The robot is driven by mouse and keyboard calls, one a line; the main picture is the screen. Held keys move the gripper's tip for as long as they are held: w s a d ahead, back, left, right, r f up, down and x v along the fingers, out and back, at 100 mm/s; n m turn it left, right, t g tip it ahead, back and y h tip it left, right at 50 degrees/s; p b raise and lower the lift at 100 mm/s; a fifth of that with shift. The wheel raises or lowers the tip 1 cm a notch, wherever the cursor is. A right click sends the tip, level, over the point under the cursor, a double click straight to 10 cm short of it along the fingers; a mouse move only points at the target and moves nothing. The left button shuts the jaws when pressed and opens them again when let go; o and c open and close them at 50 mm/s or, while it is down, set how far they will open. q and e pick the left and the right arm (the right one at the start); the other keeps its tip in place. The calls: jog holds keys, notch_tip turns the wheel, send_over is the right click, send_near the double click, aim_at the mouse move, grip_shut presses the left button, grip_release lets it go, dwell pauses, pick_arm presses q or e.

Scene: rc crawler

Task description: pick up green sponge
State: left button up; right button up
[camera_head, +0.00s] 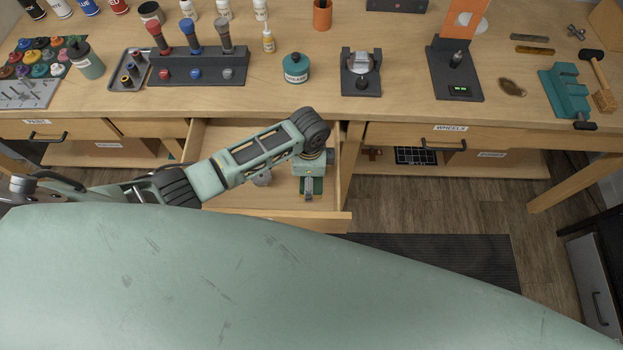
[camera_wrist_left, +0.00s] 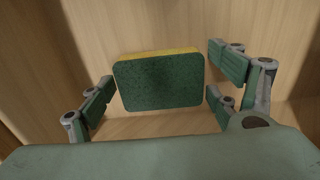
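A green sponge (camera_wrist_left: 160,85) with a yellow layer along its far edge shows in the left wrist view. It is inside an open wooden drawer (camera_head: 232,134). My left gripper (camera_wrist_left: 160,97) is open, with its fingers on either side of the sponge and gaps visible between them and it. In the head view my left arm reaches down into the drawer, and the left gripper (camera_head: 312,188) is over the drawer's right part. There the sponge is hidden or too small to tell apart from the gripper. My right gripper is in neither view.
The drawer's wooden walls surround the left gripper closely, with its right wall near. Above is the workbench (camera_head: 400,105) with a teal glue jar (camera_head: 295,70), a dark screwdriver rack (camera_head: 200,66) and a teal vise (camera_head: 566,92).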

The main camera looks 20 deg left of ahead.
pick_arm(q)
jog(key=c, duration=0.3)
notch_tip(320, 180, up, 10)
jog(key=shift+r+b, duration=0.1)
jog(key=shift+b, duration=0.5)
jog(key=shift+c, duration=0.2)
